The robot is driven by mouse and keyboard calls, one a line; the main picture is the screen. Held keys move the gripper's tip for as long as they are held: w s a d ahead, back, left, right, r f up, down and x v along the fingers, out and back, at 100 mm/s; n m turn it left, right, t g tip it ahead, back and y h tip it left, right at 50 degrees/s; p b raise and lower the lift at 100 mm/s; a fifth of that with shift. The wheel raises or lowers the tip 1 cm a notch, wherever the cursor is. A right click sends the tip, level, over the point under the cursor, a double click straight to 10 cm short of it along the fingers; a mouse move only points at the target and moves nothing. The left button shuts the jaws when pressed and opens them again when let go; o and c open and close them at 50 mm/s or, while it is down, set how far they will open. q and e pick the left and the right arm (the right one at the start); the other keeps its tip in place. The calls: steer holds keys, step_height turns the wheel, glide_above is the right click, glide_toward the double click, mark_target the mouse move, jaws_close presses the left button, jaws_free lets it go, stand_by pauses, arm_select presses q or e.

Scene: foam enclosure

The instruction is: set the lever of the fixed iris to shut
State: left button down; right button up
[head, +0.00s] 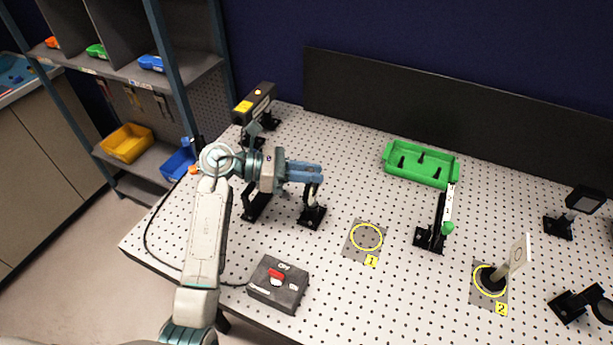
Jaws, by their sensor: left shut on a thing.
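My left gripper (318,172) reaches in from the left above the pegboard table, its blue fingers pointing right. It is shut at the top of a dark ring-shaped mount, which I take for the fixed iris (313,198), on a black base. The fingers cover the top of the iris. The lever is hidden at the fingers, so its exact position cannot be told. My right gripper is not in view.
Another black mount (255,208) stands close left of the iris, partly behind my gripper. A laser-like box (256,103) is behind. A control box (278,284) is in front. A green tray (421,165), a post with a white bar (448,203) and a card on a stand (517,256) stand to the right.

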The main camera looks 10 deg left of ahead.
arm_select(q)
steer(key=shift+w+d+r+n+g+y, duration=0.2)
steer(key=shift+w+n+g+y, duration=0.15)
steer(key=shift+w+n, duration=0.35)
steer(key=c, duration=1.3)
jaws_free()
steer(key=shift+s, duration=0.1)
steer(key=shift+f, duration=0.15)
